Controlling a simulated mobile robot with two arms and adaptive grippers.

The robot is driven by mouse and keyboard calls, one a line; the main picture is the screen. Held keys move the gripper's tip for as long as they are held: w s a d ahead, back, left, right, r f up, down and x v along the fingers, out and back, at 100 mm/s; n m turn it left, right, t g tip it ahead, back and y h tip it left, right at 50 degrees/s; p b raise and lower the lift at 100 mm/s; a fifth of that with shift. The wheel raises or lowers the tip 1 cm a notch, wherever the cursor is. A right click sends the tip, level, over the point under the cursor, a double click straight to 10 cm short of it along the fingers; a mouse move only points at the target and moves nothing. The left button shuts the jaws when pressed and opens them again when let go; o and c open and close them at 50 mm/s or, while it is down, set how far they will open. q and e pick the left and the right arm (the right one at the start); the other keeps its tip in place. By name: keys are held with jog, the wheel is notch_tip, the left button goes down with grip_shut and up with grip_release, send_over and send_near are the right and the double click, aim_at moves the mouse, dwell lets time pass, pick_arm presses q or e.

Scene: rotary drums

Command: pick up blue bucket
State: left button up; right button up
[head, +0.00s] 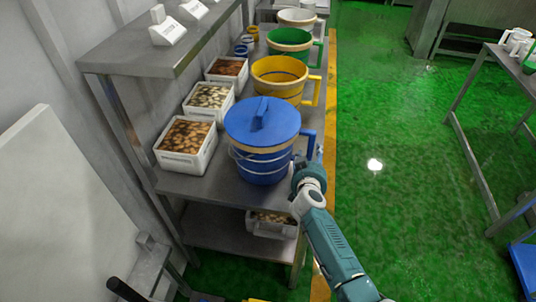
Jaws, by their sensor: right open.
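The blue bucket (263,165) stands upright near the front end of the steel table. It has a blue lid (262,123) with a raised grip, a tan band under the rim and a blue side handle (308,146) on its right. My right gripper (304,161) is at the bucket's right side, close to the lower part of that handle. It is open; whether its fingers touch or surround the handle cannot be told. My left gripper is not in view.
Yellow (280,90), green (289,55) and white (297,20) buckets stand behind in a row. White food bins (205,163) line the wall side under a shelf (165,40). The green floor (390,200) to the right is open, with another table (470,150) beyond.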

jog(key=shift+w+f, duration=0.3)
jog(key=shift+w, duration=0.3)
jog(key=shift+s+r, duration=0.1)
jog(key=c, duration=0.4)
grip_shut()
jog(key=shift+w+r, duration=0.2)
jog(key=shift+r, duration=0.25)
jog(key=shift+w+f, duration=0.1)
